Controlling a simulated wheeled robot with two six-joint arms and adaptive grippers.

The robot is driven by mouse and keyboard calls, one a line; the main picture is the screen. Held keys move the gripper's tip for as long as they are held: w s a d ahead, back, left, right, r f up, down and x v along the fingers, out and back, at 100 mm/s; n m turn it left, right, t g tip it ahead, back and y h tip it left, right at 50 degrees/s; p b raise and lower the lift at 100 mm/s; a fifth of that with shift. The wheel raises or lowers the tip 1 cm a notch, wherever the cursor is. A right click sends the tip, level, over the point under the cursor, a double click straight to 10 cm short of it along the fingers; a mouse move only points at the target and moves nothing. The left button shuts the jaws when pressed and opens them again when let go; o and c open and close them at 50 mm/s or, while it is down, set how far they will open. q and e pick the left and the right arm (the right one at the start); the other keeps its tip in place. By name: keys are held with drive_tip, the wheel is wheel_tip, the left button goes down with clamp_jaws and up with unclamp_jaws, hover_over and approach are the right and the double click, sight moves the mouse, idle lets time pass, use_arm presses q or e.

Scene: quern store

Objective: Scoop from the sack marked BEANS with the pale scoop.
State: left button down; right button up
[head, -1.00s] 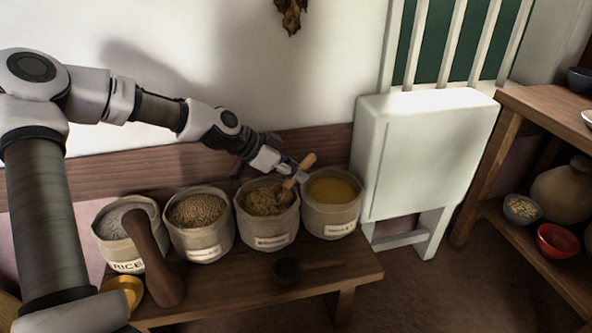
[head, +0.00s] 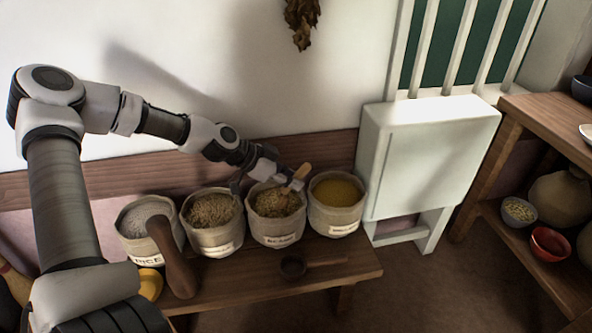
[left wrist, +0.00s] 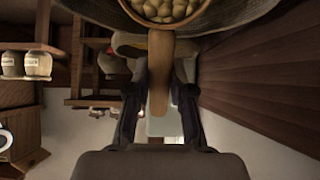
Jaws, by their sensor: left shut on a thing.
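The pale scoop (head: 302,172) has a light wooden handle, tilted, at the third sack from the left. My left gripper (head: 288,183) is shut on this handle at that sack's mouth. In the left wrist view the handle (left wrist: 160,72) runs between the fingers of my left gripper (left wrist: 160,98), and the round bowl (left wrist: 160,20) shows pale beans inside. The sack (head: 277,229) holds brownish contents; its label looks like BEANS but is blurred. In the head view the scoop's bowl is hidden. My right gripper is not in view.
The RICE sack (head: 135,240), a sack of brown grain (head: 212,238) and a sack of yellow grain (head: 337,217) share the bench (head: 225,288). A dark scoop (head: 292,266) lies in front. A white cabinet (head: 430,150) is at right.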

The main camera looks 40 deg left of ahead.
sight(308, 163)
use_arm(q)
drive_tip(key=shift+s+a+r+p, duration=0.1)
drive_tip(key=shift+s+r+p, duration=0.1)
drive_tip(key=shift+p, duration=0.15)
drive_tip(key=shift+f, duration=0.3)
drive_tip(key=shift+w+f+g+y+b, duration=0.3)
drive_tip(key=shift+f+g+b, duration=0.1)
drive_tip(key=shift+b, duration=0.1)
drive_tip(key=shift+w+d+f+g+y, duration=0.4)
drive_tip(key=shift+d+g, duration=0.1)
drive_tip(key=shift+w+r+g+p, duration=0.1)
drive_tip(key=shift+r+g+p, duration=0.25)
drive_tip(key=shift+p, duration=0.45)
drive_tip(key=g+p, duration=0.1)
drive_tip(key=p, duration=0.1)
drive_tip(key=w+y+p, duration=0.1)
drive_tip(key=p, duration=0.1)
drive_tip(key=d+g+y+p, duration=0.1)
drive_tip(key=p, duration=0.1)
drive_tip(key=shift+w+d+f+g, duration=0.1)
drive_tip(key=shift+w+f+g, duration=0.05)
drive_tip(key=shift+w+g, duration=0.15)
wheel_tip(308, 163, up, 5)
drive_tip(key=g+y+p, duration=0.2)
drive_tip(key=p, duration=0.8)
drive_tip(key=shift+w+d+g+p, duration=0.1)
drive_tip(key=shift+d+g+p, duration=0.05)
drive_tip(key=shift+g+p, duration=0.25)
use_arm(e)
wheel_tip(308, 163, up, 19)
